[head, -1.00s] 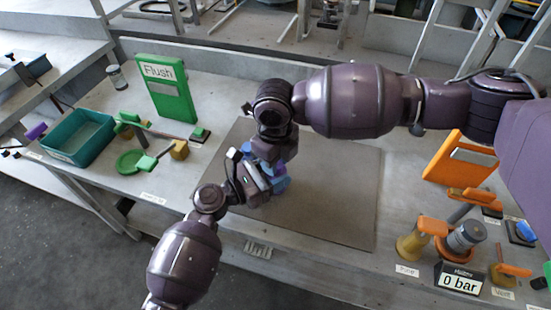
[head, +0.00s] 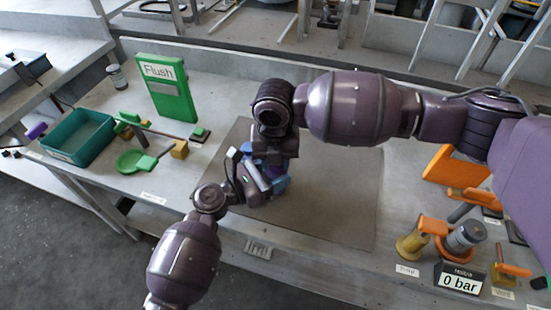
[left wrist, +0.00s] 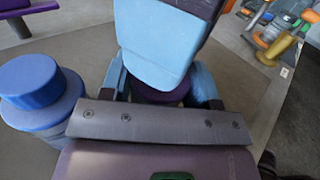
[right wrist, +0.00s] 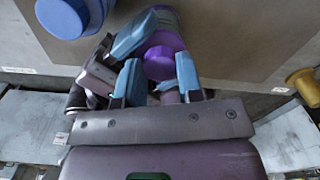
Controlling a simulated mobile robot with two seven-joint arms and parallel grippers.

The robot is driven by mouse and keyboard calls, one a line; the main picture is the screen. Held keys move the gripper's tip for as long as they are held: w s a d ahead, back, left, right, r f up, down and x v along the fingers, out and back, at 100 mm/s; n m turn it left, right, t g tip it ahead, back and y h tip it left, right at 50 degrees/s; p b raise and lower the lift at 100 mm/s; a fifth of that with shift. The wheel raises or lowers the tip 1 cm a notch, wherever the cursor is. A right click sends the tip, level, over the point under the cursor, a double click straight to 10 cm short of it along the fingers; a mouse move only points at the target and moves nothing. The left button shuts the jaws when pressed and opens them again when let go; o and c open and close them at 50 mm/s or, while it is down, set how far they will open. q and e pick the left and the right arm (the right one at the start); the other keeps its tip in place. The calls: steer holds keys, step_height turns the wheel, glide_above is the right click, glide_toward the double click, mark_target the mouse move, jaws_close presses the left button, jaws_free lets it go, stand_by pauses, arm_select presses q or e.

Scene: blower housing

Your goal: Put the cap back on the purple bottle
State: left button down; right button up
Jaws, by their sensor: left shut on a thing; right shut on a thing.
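The purple bottle (right wrist: 172,28) shows in the right wrist view, partly covered by a light blue finger of my left gripper. A rounder, darker purple piece, which looks like the cap (right wrist: 163,62), sits between the fingers of my right gripper (right wrist: 158,72). In the left wrist view, my left gripper (left wrist: 162,85) is closed around a dark purple part (left wrist: 160,95), mostly hidden behind a large light blue finger of the right gripper. The two grippers are close together above the table in the head view. Whether cap and bottle touch I cannot tell.
A blue round canister (left wrist: 40,90) stands close beside the grippers. A teal tray (head: 78,140), green Flush panel (head: 165,90) and green valve parts are at left. Orange handles and a 0 bar display (head: 460,281) are at right. The grey mat (head: 340,205) is bare at right.

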steer(key=o, duration=1)
steer(key=shift+r, duration=2.3)
steer(key=shift+c, duration=0.2)
step_height(320, 180, up, 3)
steer(key=n, duration=0.5)
steer(key=shift+f, duration=0.1)
steer(key=shift+f, duration=3.95)
